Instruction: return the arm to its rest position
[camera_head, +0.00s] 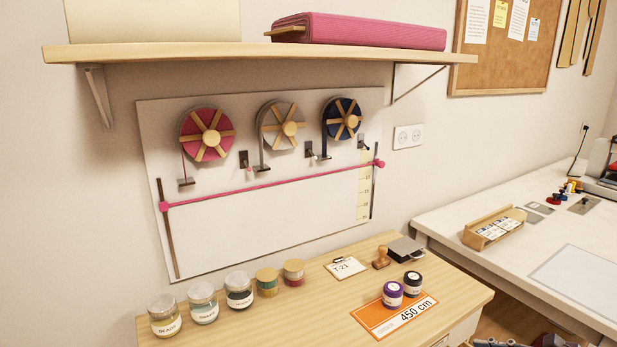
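Neither of my grippers can be made out in the head view. Small dark and grey shapes show at the bottom edge right of centre, cut off by the frame, and I cannot tell what they are. The wooden table (330,300) bears several labelled jars, one of them a jar with a dark filling (239,291). Two purple and dark spools stand on an orange card marked 450 cm (415,312). A tag marked T-21 (345,268), a wooden stamp (381,258) and a dark pad (406,249) lie near the back edge.
A wall board (260,220) carries three ribbon reels and a pink bar. A shelf (250,52) with a pink fabric roll (365,31) overhangs it. A white table (460,222) with a wooden card tray (494,227) stands right. The wooden table's middle front is bare.

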